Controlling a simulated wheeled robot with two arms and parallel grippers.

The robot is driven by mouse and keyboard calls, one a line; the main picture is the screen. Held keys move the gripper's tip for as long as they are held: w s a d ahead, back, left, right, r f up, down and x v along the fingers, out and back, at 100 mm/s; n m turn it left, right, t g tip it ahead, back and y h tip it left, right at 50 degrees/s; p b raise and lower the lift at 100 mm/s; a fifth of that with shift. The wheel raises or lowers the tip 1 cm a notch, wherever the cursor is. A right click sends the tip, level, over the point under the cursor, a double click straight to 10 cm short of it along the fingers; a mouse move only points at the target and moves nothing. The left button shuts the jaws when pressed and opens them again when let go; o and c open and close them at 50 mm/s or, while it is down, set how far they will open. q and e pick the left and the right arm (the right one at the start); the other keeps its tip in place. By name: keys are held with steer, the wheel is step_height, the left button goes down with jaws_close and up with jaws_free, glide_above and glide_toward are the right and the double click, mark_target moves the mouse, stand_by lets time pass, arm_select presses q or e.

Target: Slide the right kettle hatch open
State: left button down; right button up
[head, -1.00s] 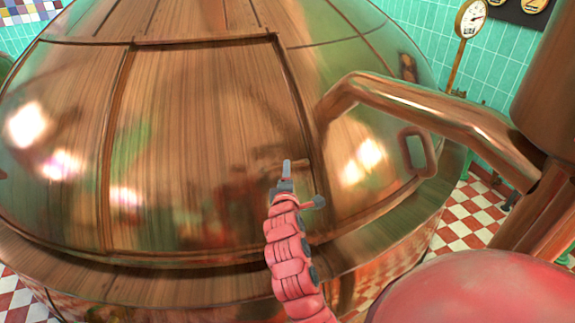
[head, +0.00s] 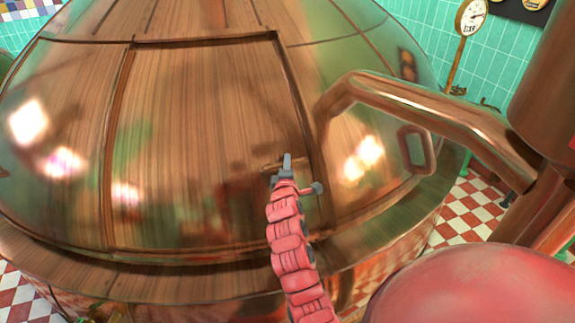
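The copper kettle's domed top fills most of the head view. Its hatch (head: 195,150) is a broad brushed-copper panel, which looks closed within its frame rails. A small copper handle (head: 268,167) sits near the hatch's lower right edge, partly hidden by my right gripper (head: 286,164). The grey fingers of this gripper point up and overlap the handle in the picture. I cannot tell whether they touch it or how far apart they are. My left gripper is not in view.
A thick bent copper pipe (head: 440,110) runs right from the kettle. An oval bracket (head: 430,150) stands out near it. The kettle's rim (head: 180,282) curves below the hatch. A dial gauge (head: 471,17) stands at the tiled wall behind.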

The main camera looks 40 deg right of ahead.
jaws_close()
stand_by(0.8)
